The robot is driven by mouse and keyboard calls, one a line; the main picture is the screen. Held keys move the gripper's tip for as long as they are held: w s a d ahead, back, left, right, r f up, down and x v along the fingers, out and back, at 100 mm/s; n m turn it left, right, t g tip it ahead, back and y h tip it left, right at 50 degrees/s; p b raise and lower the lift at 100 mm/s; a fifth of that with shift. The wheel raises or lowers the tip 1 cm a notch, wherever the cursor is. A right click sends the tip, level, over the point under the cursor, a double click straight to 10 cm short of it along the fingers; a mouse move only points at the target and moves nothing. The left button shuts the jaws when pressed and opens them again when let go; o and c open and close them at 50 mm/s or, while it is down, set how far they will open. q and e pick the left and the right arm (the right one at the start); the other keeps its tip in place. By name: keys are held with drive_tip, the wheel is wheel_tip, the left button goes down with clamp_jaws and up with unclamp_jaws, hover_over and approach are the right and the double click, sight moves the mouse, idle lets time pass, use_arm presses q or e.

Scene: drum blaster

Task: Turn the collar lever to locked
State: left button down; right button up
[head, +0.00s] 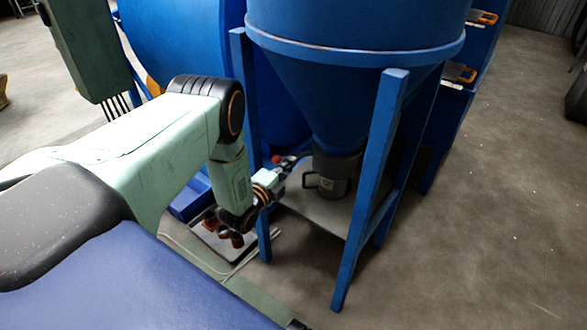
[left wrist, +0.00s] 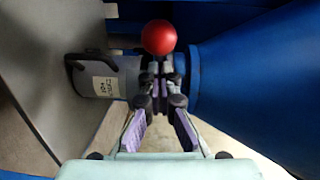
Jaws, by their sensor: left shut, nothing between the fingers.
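The collar lever shows as a round red knob (left wrist: 158,37) in the left wrist view; its stem is mostly hidden behind my fingers. The knob is also a small red spot in the head view (head: 277,159). My left gripper (left wrist: 161,78) is shut and empty, its fingertips just below the knob in the picture, close to the collar; I cannot tell whether they touch the lever. In the head view the left gripper (head: 288,164) reaches in beside the hopper's outlet. The dark collar (head: 337,163) sits between the blue cone and a grey canister (left wrist: 118,77) with a pale label. My right gripper is out of view.
The blue hopper (head: 350,95) stands on blue legs (head: 370,190) close to my left arm. A grey plate (head: 318,208) lies under the canister. Blue machinery (head: 185,45) stands behind the arm. Open floor (head: 490,210) lies to the right.

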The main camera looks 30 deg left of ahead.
sight(279, 162)
use_arm(q)
drive_tip(key=w+a, duration=0.2)
drive_tip(key=a, duration=0.1)
drive_tip(key=shift+w+b, duration=0.15)
drive_tip(key=shift+b, duration=0.2)
drive_tip(key=shift+w+a+r+b, duration=0.1)
drive_tip(key=shift+w+a+b, duration=0.25)
drive_tip(key=shift+w+a, duration=0.55)
drive_tip(key=shift+w+a+r, duration=0.1)
drive_tip(key=shift+w+r, duration=0.05)
drive_tip(key=shift+r, duration=0.05)
